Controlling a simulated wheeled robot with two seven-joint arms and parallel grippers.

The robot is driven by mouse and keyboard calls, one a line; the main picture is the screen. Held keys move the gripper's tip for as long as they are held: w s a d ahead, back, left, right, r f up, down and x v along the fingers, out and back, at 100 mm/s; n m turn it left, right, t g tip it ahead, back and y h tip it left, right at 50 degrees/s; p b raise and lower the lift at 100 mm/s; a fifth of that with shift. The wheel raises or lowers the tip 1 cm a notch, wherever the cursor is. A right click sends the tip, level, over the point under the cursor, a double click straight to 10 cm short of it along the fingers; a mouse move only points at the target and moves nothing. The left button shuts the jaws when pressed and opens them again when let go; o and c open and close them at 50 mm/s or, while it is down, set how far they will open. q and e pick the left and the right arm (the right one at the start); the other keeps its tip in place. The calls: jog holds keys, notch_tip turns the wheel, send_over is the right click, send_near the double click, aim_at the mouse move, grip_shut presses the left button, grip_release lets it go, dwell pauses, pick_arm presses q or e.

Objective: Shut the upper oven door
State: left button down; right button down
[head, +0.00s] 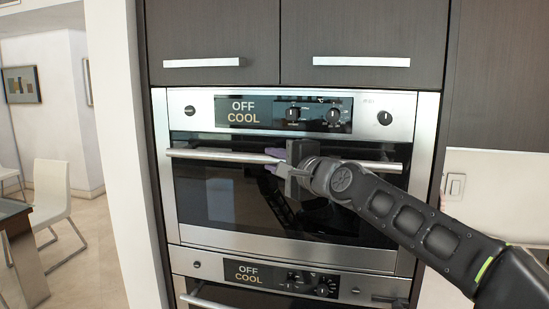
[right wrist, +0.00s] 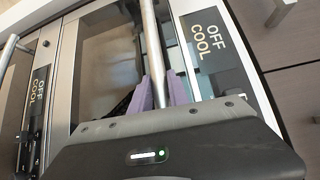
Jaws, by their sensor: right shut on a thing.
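The upper oven door (head: 225,205) is a dark glass panel with a silver frame, and it stands flush with the oven front, or nearly so; a small gap cannot be ruled out. Its silver bar handle (head: 215,155) runs across the top of the door. My right gripper (head: 272,160) is at the middle of the handle and its arm comes in from the right. In the right wrist view the purple fingers (right wrist: 160,92) lie on either side of the handle (right wrist: 154,50), shut on it. The gripper hides part of the handle and glass. My left gripper is out of view.
The upper control panel (head: 285,112) reads OFF COOL. A lower oven (head: 280,275) with its own handle sits directly beneath. Dark cabinets (head: 365,30) are above. A white wall post (head: 115,120) stands at left, with white chairs (head: 55,190) beyond on open floor.

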jog(key=shift+w+d+r, duration=0.1)
jog(key=shift+d+r, duration=0.15)
jog(key=shift+r, duration=0.1)
jog(key=c, duration=1.7)
grip_release()
jog(key=o, duration=0.3)
jog(key=shift+w+a+f, duration=0.1)
jog(key=shift+w+f, duration=0.1)
jog(key=shift+w, duration=0.1)
jog(key=shift+o, duration=0.6)
jog(key=shift+s, duration=0.15)
